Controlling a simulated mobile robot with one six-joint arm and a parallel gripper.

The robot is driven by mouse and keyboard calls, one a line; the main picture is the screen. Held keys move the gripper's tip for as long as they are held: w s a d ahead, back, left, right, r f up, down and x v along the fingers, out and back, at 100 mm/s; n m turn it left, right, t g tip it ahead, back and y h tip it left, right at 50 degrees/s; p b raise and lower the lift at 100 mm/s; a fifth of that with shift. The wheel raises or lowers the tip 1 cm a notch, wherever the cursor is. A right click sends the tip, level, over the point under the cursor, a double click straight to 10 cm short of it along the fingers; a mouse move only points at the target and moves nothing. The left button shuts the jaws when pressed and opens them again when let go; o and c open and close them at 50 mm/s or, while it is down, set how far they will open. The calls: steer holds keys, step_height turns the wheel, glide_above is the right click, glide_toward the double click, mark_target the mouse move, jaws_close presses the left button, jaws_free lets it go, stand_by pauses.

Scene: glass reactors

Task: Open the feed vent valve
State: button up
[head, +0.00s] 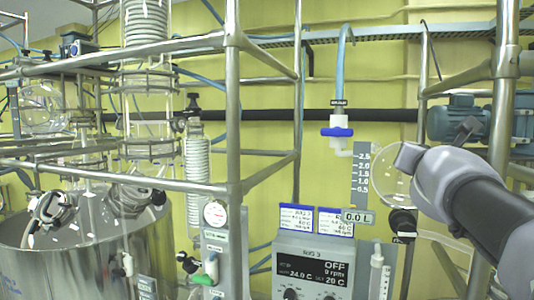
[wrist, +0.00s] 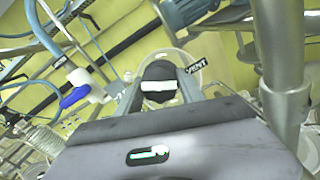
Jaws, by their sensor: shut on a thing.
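In the wrist view, a black knob (wrist: 156,70) with a white bar across it sits between the fingers of my gripper (wrist: 160,84). A tag reading VENT (wrist: 196,66) is just right of it, so I take this to be the feed vent valve. My gripper is shut on the knob. In the head view my gripper (head: 432,146) is at the right, by the top of a clear round glass vessel (head: 391,188). There the knob is hidden by my gripper, and I cannot tell how far it is turned.
A white valve with a blue handle (head: 337,132) hangs left of my gripper; its blue handle also shows in the wrist view (wrist: 74,97). Metal frame posts (head: 503,90) stand close to my arm. A blue motor (head: 459,118) is behind. A control box (head: 312,265) stands below.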

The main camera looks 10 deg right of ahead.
steer(key=shift+n, duration=0.3)
steer(key=o, duration=1.4)
steer(key=shift+w, duration=0.1)
steer(key=p+v, duration=0.3)
steer(key=v, duration=1.4)
steer(key=shift+s, duration=0.35)
